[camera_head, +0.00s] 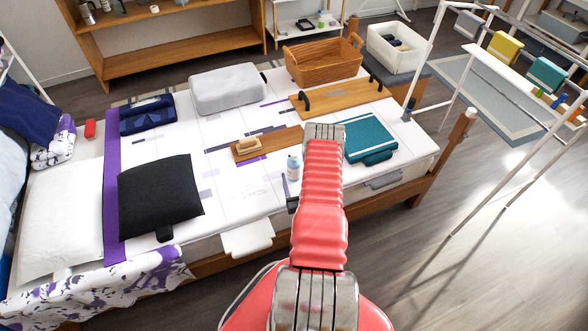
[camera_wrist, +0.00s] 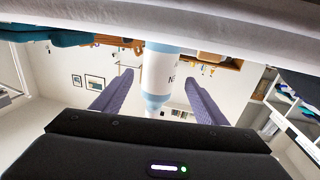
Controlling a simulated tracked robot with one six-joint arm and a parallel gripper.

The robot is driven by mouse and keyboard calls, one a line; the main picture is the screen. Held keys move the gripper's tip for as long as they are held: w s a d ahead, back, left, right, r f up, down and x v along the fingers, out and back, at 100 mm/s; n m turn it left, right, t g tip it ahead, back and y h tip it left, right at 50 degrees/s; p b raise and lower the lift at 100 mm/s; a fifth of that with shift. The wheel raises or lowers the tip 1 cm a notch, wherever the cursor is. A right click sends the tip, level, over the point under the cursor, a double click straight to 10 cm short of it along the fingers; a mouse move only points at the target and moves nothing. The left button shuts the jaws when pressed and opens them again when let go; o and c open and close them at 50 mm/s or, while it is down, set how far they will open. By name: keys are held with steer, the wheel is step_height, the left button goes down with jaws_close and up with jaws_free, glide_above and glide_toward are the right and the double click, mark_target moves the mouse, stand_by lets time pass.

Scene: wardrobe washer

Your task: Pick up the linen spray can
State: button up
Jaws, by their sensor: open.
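The linen spray can (camera_head: 293,168) is a small white can with a light blue part. It stands upright on the white bed cover, just left of my red arm in the head view. In the wrist view the can (camera_wrist: 160,72) shows in the middle, between the two purple fingers of my gripper (camera_wrist: 159,80). The fingers are spread, with a gap on each side of the can. I cannot tell how far the can lies ahead of the fingertips. In the head view my gripper is mostly hidden by my arm.
A wooden board with a brush (camera_head: 248,146) lies left of the can, and folded teal cloth (camera_head: 370,138) lies right. A black cushion (camera_head: 158,196), grey case (camera_head: 228,88), wicker basket (camera_head: 322,62) and wooden tray (camera_head: 345,97) are also on the bed. A white rack stands right.

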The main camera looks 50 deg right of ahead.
mark_target(294, 153)
steer(key=shift+x, duration=2.6)
steer(key=shift+s+d, duration=0.1)
steer(key=shift+c, duration=0.3)
steer(key=c, duration=1.3)
steer(key=shift+r, duration=0.1)
steer(key=shift+r, duration=4.95)
steer(key=shift+f, duration=0.1)
